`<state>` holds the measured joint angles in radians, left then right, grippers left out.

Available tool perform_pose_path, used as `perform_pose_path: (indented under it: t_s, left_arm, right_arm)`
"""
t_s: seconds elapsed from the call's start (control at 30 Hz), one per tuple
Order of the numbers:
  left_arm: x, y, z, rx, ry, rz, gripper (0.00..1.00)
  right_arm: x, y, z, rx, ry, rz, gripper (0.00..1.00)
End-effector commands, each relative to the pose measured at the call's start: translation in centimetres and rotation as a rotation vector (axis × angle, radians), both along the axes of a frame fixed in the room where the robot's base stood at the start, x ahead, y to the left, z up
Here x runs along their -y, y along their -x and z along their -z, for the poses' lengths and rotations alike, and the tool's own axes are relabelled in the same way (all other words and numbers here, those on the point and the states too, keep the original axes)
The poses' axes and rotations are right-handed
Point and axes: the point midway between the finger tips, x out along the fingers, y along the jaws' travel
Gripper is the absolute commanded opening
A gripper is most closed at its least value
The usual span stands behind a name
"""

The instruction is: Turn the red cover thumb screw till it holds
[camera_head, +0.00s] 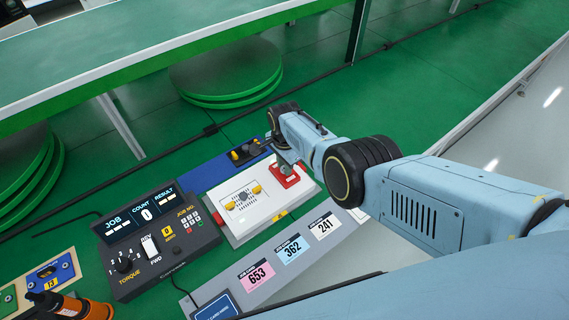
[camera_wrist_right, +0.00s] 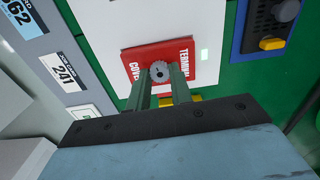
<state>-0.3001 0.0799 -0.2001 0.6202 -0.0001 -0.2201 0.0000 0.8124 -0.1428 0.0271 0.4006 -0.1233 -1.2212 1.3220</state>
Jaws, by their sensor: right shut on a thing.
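The red terminal cover (camera_head: 285,175) lies on the right part of a white panel (camera_head: 240,205). In the right wrist view the red cover (camera_wrist_right: 188,54) has lettering, partly hidden by my fingers. The grey, ridged thumb screw (camera_wrist_right: 160,71) stands on the cover. My right gripper (camera_wrist_right: 161,80) is shut on the thumb screw, one green finger on each side. In the head view my right arm reaches in from the right, and its gripper (camera_head: 285,150) is above the cover. My left gripper is not in view.
A torque controller (camera_head: 155,240) with a display and knobs stands left of the panel. A blue block with a yellow knob (camera_head: 243,152) is behind it. Job cards (camera_head: 290,249) lie in front. An orange-handled tool (camera_head: 65,305) is at lower left.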

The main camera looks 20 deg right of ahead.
Motion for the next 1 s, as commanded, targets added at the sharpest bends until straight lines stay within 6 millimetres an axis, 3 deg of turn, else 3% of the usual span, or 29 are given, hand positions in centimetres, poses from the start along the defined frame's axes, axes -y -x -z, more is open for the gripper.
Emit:
perform_pose_path:
  t_s: [0.33, 0.83, 0.87, 1.0]
  left_arm:
    - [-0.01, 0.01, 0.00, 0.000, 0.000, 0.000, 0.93]
    - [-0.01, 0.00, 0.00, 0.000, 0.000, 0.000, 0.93]
    - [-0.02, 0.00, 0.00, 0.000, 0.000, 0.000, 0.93]
    - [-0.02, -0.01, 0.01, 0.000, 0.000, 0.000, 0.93]
  right_arm:
    - [0.01, -0.37, -0.40, 0.008, 0.000, 0.129, 0.00]
    - [0.01, -0.44, -0.46, 0.010, 0.000, 0.147, 0.00]
    - [0.01, -0.45, -0.46, 0.010, 0.000, 0.147, 0.23]
    - [0.01, -0.36, -0.38, 0.008, 0.000, 0.147, 0.41]
